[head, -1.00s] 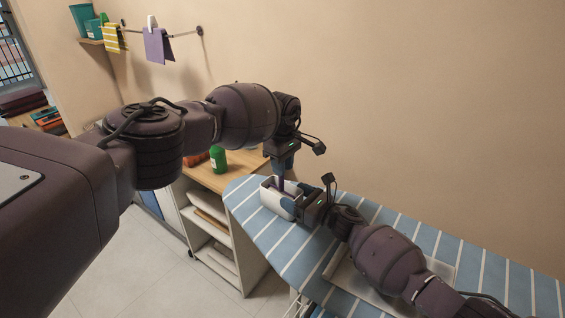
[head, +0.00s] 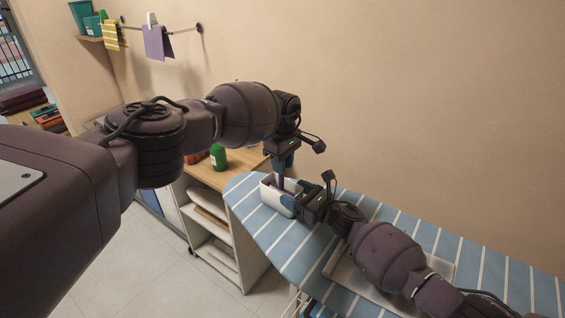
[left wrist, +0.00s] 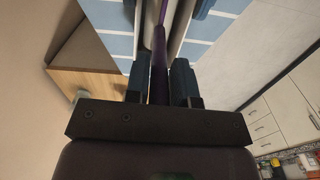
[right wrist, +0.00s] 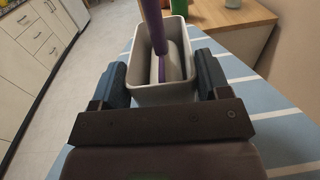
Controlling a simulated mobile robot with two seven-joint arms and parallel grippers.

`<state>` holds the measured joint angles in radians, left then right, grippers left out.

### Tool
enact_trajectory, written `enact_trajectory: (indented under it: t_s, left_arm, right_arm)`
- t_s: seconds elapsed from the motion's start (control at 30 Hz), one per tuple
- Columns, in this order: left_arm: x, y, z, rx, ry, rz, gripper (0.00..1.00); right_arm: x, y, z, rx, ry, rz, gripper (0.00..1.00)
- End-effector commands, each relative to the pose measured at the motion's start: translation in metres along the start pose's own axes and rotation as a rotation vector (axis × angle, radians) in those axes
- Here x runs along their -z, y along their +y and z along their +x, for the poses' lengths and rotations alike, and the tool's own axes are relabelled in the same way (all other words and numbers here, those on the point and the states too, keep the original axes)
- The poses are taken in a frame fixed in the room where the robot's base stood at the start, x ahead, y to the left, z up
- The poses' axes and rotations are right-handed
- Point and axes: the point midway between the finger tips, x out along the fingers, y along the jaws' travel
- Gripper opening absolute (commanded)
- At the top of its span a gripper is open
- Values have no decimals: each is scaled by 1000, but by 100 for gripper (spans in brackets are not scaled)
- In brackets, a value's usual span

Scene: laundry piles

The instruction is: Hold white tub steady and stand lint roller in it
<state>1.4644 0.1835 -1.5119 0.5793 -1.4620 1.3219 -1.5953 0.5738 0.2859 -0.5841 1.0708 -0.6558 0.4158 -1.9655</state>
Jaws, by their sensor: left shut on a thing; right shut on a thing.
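The white tub (head: 267,196) stands upright on the ironing board near its left end. My right gripper (head: 304,203) is shut on the tub, with one finger on each side of its near part in the right wrist view (right wrist: 163,95). My left gripper (head: 283,167) is above the tub, pointing down, shut on the purple handle of the lint roller (head: 281,185). The handle also shows between its fingers in the left wrist view (left wrist: 159,70). In the right wrist view the roller's white head (right wrist: 172,65) is inside the tub; whether it touches the bottom is unclear.
The blue striped ironing board (head: 262,226) carries a flat pale item (head: 345,272) under my right arm. A wooden-topped shelf unit (head: 228,178) with a green bottle (head: 218,157) stands beyond the board's left end. The wall is close behind.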

Motion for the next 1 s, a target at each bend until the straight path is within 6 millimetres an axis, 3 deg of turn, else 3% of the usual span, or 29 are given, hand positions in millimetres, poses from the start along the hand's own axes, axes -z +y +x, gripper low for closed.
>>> enact_trajectory:
  t_s: [1.0]
  left_arm:
    - [0, 0, 6, 0, 0, 1, 0]
  right_arm:
    - [0, 0, 0, 0, 0, 0, 46]
